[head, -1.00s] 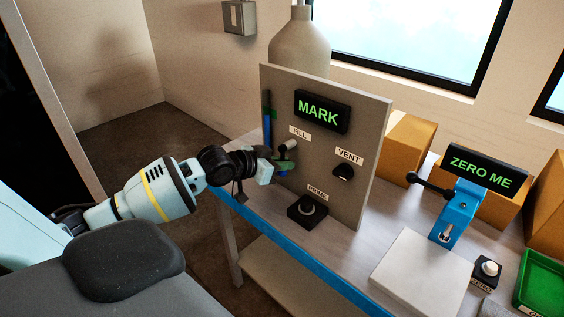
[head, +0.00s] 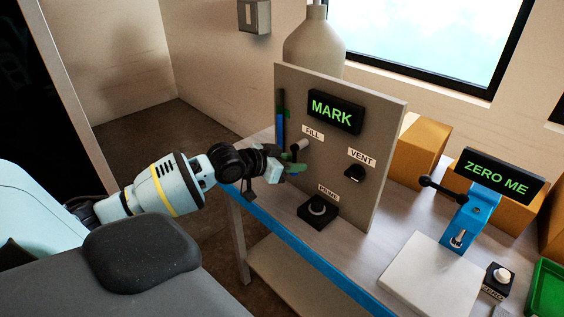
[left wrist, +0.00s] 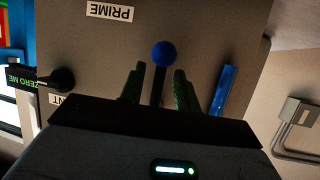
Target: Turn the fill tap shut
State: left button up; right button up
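The fill tap (head: 302,145) is a short grey stub on the upright grey panel (head: 345,190), under the FILL label (head: 313,132). In the left wrist view its dark lever with a blue ball end (left wrist: 163,53) stands between two green fingers. My left gripper (head: 291,172) is at the panel's left side, just below the tap. It also shows in the left wrist view (left wrist: 159,88), open, with a finger on each side of the lever and small gaps visible. The gripper partly hides the lever in the head view. My right gripper is not in view.
The black vent knob (head: 355,173) is right of the tap, and the prime button (head: 317,210) is below. A MARK display (head: 334,111) tops the panel; a blue gauge strip (head: 280,125) is at its left. A blue stand (head: 470,215) and boxes (head: 423,145) are to the right.

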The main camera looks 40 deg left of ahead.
pick_arm(q)
jog(key=v, duration=0.7)
jog(key=shift+p, duration=0.45)
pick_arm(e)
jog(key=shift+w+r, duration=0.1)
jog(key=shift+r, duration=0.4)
pick_arm(q)
jog(key=shift+s+a, duration=0.1)
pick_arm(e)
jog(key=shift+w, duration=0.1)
